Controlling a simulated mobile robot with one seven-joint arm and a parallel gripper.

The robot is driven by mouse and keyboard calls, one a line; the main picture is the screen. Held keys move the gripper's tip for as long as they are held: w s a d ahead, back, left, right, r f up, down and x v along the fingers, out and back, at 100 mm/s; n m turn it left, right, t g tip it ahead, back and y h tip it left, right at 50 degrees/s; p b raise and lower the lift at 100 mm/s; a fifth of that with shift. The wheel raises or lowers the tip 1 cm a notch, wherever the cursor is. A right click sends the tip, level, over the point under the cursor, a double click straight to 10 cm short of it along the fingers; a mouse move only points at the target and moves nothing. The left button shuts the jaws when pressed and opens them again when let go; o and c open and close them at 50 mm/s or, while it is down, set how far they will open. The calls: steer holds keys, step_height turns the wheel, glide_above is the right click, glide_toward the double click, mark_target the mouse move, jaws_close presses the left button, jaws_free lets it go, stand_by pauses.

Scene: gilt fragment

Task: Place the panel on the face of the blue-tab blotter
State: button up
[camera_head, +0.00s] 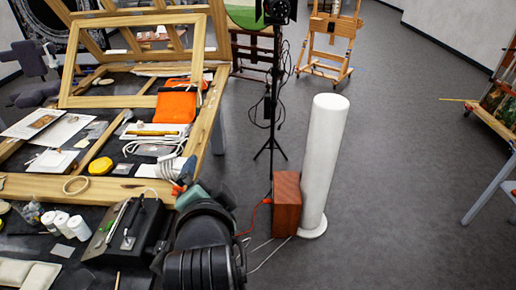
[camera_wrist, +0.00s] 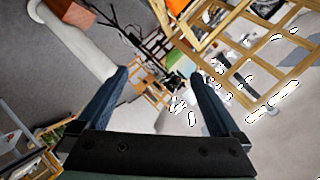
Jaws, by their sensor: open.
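My gripper (camera_wrist: 158,76) is open and empty in the wrist view, its two dark blue fingers spread wide and the room seen tilted between them. In the head view my dark arm reaches up from the bottom edge beside the table's right side. A small flat gold-brown piece (camera_head: 38,119), possibly the panel, lies at the left of the table on a pale sheet. White sheets or pads (camera_head: 52,161) lie near it, apart from my arm. I cannot make out a blue tab on any of them, so I cannot tell which is the blue-tab blotter.
The wooden-framed table (camera_head: 92,191) holds an upright empty frame (camera_head: 66,75), an orange cloth (camera_head: 176,106), a yellow disc (camera_head: 100,166), white bottles (camera_head: 78,228) and a black box (camera_head: 150,235). A white column (camera_head: 326,155) and reddish box (camera_head: 287,203) stand right. Grey floor is open beyond.

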steer(key=d+r+n+t, duration=0.2)
steer(key=r+t, duration=0.1)
steer(key=r, duration=0.6)
steer(key=d+r+n+t, duration=0.2)
steer(key=r+t, duration=0.1)
steer(key=r, duration=0.7)
steer(key=s+d+r+n+t+h, duration=0.1)
steer(key=s+r+t, duration=0.3)
steer(key=r, duration=0.5)
steer(key=s+d+r+n+t+h, duration=0.1)
steer(key=s+d+r+n+t, duration=0.2)
steer(key=s+r, duration=0.5)
steer(key=shift+d+r+n+t, duration=0.25)
steer(key=shift+r+n+t, duration=0.35)
steer(key=shift+r, duration=0.35)
steer(key=shift+s, duration=0.1)
